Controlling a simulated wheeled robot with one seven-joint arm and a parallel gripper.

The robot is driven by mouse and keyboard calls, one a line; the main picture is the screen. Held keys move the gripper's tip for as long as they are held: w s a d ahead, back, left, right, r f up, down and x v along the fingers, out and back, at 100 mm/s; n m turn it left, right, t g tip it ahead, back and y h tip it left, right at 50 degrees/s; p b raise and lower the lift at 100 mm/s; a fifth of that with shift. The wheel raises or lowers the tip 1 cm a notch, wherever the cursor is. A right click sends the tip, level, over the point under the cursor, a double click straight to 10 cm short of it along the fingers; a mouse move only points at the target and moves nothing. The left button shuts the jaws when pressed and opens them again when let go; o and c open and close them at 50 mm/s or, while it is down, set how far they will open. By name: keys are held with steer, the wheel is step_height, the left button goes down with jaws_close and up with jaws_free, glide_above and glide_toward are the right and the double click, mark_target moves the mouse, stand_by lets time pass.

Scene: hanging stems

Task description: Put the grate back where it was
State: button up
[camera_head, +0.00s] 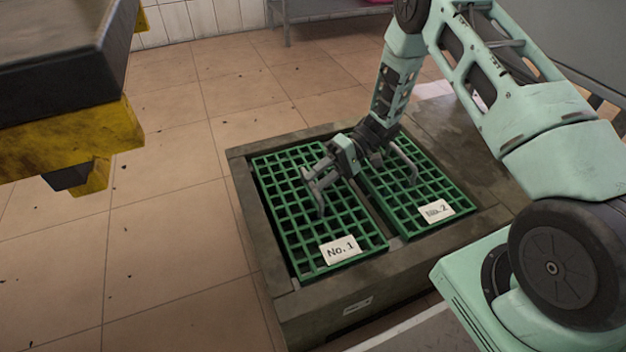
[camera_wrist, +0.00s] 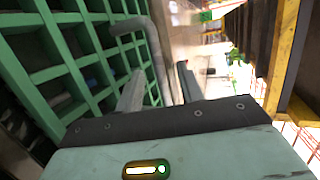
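Two green grates lie side by side in a dark frame (camera_head: 243,205). The left grate (camera_head: 290,215) carries a "No. 1" label (camera_head: 340,249); the right grate (camera_head: 440,190) carries a "No. 2" label (camera_head: 437,210). Both look roughly level with the frame. My gripper (camera_head: 316,182) is low over the No. 1 grate at its grey handle. In the wrist view, my gripper's fingers (camera_wrist: 158,88) are apart, and the bent grey handle (camera_wrist: 133,25) of a grate runs down between them. I cannot tell whether they touch it. The No. 2 grate has a similar grey handle (camera_head: 408,160).
A yellow and black structure (camera_head: 75,140) overhangs at the upper left. Tiled floor (camera_head: 170,230) is open left of the frame. A grey bench (camera_head: 325,13) stands at the back.

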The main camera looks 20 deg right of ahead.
steer(key=p+v, duration=0.5)
steer(key=v, duration=1)
steer(key=w+a+r+n+t+h, duration=0.2)
steer(key=w+a+r+t, duration=0.6)
steer(key=w+a+r, duration=0.3)
steer(key=w+a+r+t+h+p, duration=0.1)
steer(key=w+a+r+t+h, duration=0.2)
steer(key=a+r, duration=0.55)
steer(key=s+a+r+g+h, duration=0.1)
steer(key=s+a+r+h, duration=0.15)
steer(key=s, duration=0.45)
steer(key=s+a+r+h, duration=0.1)
steer(key=s+r+h, duration=0.15)
steer(key=s, duration=0.55)
steer(key=s+n+g+h+p, duration=0.1)
steer(key=s+n+g+h, duration=0.45)
steer(key=s, duration=2.15)
step_height(320, 180, up, 38)
steer(key=m+g+y+p, duration=0.1)
steer(key=y+p, duration=0.1)
steer(key=p, duration=3.6)
steer(key=shift+s+d+m, duration=0.3)
steer(key=shift+d+m, duration=0.05)
steer(key=shift+d, duration=0.1)
steer(key=shift+f+y, duration=0.15)
steer(key=shift+y, duration=0.1)
